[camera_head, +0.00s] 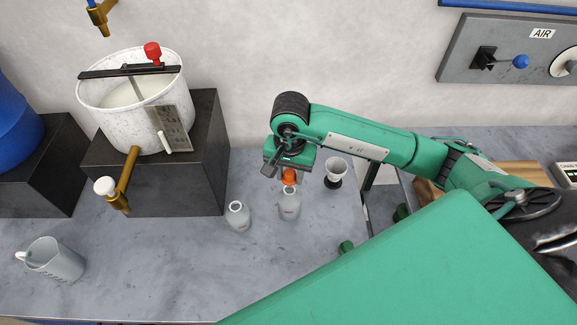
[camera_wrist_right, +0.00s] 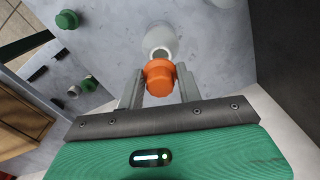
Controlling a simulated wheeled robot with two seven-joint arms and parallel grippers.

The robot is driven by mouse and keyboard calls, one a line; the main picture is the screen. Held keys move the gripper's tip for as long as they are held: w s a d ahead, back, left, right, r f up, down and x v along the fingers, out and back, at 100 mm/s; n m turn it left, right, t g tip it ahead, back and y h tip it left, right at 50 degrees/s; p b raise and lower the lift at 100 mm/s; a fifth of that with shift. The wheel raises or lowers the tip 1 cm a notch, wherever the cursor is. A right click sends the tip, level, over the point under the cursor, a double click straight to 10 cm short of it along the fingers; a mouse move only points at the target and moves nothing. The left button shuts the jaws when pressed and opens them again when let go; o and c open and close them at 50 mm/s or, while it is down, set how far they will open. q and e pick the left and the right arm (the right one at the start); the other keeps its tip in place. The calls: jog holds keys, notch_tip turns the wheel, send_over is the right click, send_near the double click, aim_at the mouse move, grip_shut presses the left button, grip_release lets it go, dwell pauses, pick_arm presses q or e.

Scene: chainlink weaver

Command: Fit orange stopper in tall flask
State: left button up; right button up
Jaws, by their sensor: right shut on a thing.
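The orange stopper (camera_head: 289,176) is between the fingers of my right gripper (camera_head: 288,168), which is shut on it. In the right wrist view the orange stopper (camera_wrist_right: 159,78) sits between the two fingertips (camera_wrist_right: 159,86). A clear flask (camera_head: 289,206), the taller-looking of two, stands upright directly below the stopper in the head view. Its pale open rim and body (camera_wrist_right: 160,40) show just beyond the stopper in the wrist view. I cannot tell whether stopper and rim touch. A shorter flask (camera_head: 238,216) stands to the left. My left gripper is not in view.
A white cup on a dark base (camera_head: 336,171) stands close right of the taller flask. Small green pieces (camera_head: 346,246) lie to the right. A clear jug (camera_head: 56,259) is far left. A dark block (camera_head: 190,185) carries a speckled white bucket (camera_head: 115,125) with a brass tap.

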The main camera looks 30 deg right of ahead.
notch_tip(320, 180, down, 4)
jog(key=shift+f+b, duration=0.1)
jog(key=shift+b, duration=0.2)
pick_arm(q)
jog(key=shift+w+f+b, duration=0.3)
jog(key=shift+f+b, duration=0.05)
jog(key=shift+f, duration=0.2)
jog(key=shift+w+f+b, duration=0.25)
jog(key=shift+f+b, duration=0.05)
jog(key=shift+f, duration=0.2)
pick_arm(e)
jog(key=shift+w+f, duration=0.1)
jog(key=shift+f, duration=0.2)
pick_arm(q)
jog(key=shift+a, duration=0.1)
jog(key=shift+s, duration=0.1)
pick_arm(e)
jog(key=o, duration=1)
jog(key=shift+o, duration=0.2)
jog(key=shift+r, duration=0.1)
notch_tip(320, 180, up, 12)
jog(key=b, duration=0.3)
jog(key=shift+f, duration=0.2)
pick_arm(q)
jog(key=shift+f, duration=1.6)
pick_arm(e)
jog(key=shift+r, duration=1.05)
